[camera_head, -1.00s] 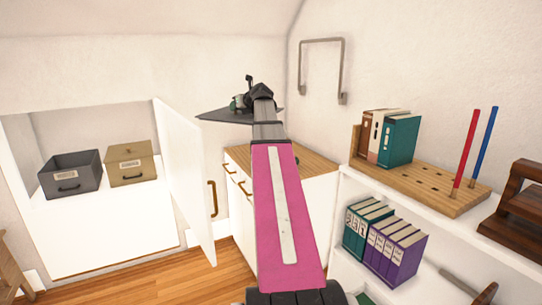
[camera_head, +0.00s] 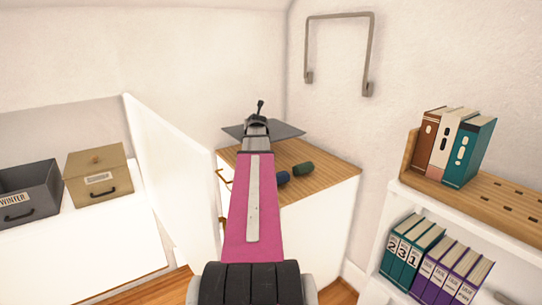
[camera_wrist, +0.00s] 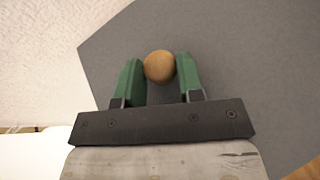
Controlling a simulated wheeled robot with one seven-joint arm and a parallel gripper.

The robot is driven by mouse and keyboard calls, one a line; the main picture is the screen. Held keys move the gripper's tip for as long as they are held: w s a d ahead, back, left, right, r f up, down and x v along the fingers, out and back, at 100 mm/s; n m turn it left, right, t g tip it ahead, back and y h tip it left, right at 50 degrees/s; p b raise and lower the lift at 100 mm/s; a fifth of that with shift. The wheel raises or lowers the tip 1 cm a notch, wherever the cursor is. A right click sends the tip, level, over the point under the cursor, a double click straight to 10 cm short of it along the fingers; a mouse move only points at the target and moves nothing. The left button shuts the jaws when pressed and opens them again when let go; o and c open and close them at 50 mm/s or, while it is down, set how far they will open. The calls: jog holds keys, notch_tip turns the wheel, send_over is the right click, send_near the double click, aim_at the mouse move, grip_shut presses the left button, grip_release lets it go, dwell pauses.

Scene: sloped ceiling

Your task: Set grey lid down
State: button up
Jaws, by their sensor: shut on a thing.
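The grey lid (camera_head: 287,130) is a flat dark panel above or at the back of the wooden cabinet top; I cannot tell whether it touches the top. In the wrist view the lid (camera_wrist: 235,60) fills most of the picture, with a round wooden knob (camera_wrist: 159,66) on it. My gripper (camera_wrist: 160,72) has green fingers, one on each side of the knob, shut on it. In the head view my arm hides part of the lid. An open grey box (camera_head: 30,192) labelled "WINTER" sits in the cupboard at left.
A tan lidded box (camera_head: 98,176) stands beside the grey box. A white cupboard door (camera_head: 170,165) stands open between them and the wooden cabinet top (camera_head: 325,170). A green roll (camera_head: 303,169) and a blue roll (camera_head: 284,178) lie on that top. Shelves with books are at right.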

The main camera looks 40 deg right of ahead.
jog(key=shift+w+d+f, duration=0.15)
jog(key=shift+d+f, duration=0.05)
jog(key=shift+f, duration=0.05)
jog(key=shift+w+f, duration=0.1)
jog(key=shift+f, duration=0.2)
notch_tip(320, 180, down, 9)
jog(key=shift+f, duration=0.2)
jog(key=o, duration=1)
jog(key=shift+c, duration=0.2)
jog(key=shift+r, duration=0.1)
jog(key=v, duration=1.2)
jog(key=shift+a, duration=0.1)
